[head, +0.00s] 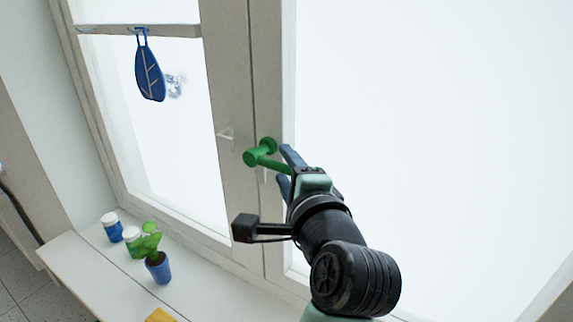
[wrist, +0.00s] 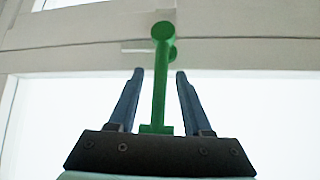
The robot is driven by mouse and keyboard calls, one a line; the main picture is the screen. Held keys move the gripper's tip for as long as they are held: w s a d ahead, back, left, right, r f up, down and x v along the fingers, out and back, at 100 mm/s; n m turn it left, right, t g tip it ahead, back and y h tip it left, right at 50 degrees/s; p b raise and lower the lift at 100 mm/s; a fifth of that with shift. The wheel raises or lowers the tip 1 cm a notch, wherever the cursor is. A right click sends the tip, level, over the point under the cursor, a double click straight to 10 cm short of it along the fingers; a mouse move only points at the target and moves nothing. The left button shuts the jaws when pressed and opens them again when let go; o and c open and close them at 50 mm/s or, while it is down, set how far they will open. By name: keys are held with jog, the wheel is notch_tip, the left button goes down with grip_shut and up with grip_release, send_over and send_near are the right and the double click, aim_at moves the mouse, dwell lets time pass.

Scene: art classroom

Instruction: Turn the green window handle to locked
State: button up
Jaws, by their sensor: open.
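The green window handle (head: 266,157) is on the white frame post between the two panes. In the head view its lever runs from the round mount down and to the right toward my gripper (head: 288,166). In the wrist view the green handle (wrist: 161,75) stands upright in the picture, and its lower bar lies between the two blue fingers of my gripper (wrist: 156,76). The fingers are open, with a gap on each side of the bar. The far end of the lever is partly hidden by my gripper in the head view.
A blue leaf ornament (head: 149,75) hangs at the left pane. On the sill (head: 95,278) stand a blue jar (head: 112,230), a green jar (head: 132,240) and a plant in a blue pot (head: 158,268). A yellow item (head: 160,315) lies at the bottom edge. The right pane area is clear.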

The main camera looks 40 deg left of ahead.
jog(key=shift+c, duration=0.2)
grip_shut()
dwell(1.2)
